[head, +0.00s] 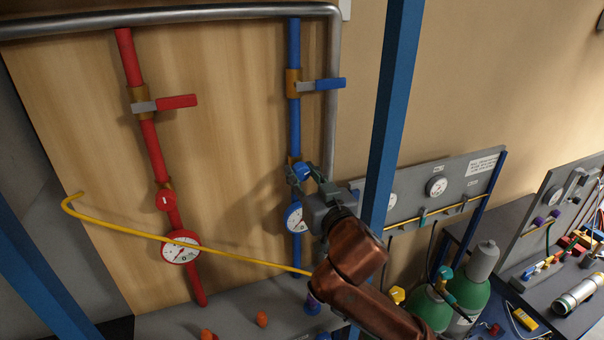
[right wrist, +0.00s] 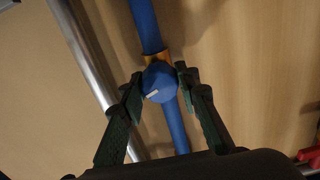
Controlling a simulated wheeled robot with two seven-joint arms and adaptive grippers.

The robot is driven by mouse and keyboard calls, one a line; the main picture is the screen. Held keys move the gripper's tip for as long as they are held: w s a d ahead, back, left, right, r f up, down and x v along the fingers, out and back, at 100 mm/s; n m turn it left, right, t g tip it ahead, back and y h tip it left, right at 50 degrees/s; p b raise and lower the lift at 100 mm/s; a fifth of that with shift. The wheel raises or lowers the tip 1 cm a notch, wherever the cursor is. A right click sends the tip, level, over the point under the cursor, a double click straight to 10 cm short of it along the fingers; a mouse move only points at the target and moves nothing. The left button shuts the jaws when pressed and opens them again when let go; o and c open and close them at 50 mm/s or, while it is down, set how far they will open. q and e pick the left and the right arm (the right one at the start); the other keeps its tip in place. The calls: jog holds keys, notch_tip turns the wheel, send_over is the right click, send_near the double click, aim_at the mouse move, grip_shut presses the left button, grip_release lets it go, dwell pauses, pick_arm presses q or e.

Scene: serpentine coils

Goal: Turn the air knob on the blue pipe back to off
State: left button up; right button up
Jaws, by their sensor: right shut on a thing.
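The blue pipe (head: 294,130) runs down the wooden panel, and it also shows in the right wrist view (right wrist: 146,25). The round blue air knob (right wrist: 160,81) sits on the pipe at a brass fitting, with a short white mark on its face. It also shows in the head view (head: 301,172), partly covered by my gripper. My right gripper (head: 299,174) is at the knob, its fingers (right wrist: 160,84) shut on the knob's two sides. The white gauge (head: 292,217) below the knob is partly hidden by my gripper. My left gripper is not in view.
A red pipe (head: 152,150) with its own red lever, knob (head: 166,200) and gauge (head: 181,246) stands to the left. A yellow hooked rod (head: 150,236) crosses in front. A blue post (head: 392,110) rises close to my right arm. Green cylinders (head: 465,297) stand at right.

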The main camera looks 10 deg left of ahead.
grip_shut()
jog(key=shift+r+n+p, duration=0.1)
jog(key=shift+n+p, duration=0.45)
jog(key=shift+n, duration=0.45)
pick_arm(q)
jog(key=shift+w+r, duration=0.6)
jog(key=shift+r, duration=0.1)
pick_arm(e)
jog(key=shift+n, duration=0.6)
jog(key=shift+c, duration=1.2)
grip_release()
jog(key=shift+n+p, duration=0.7)
jog(key=shift+n, duration=0.5)
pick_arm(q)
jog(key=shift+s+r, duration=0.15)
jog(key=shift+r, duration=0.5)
pick_arm(e)
jog(key=shift+o, duration=0.4)
jog(key=shift+n, duration=0.5)
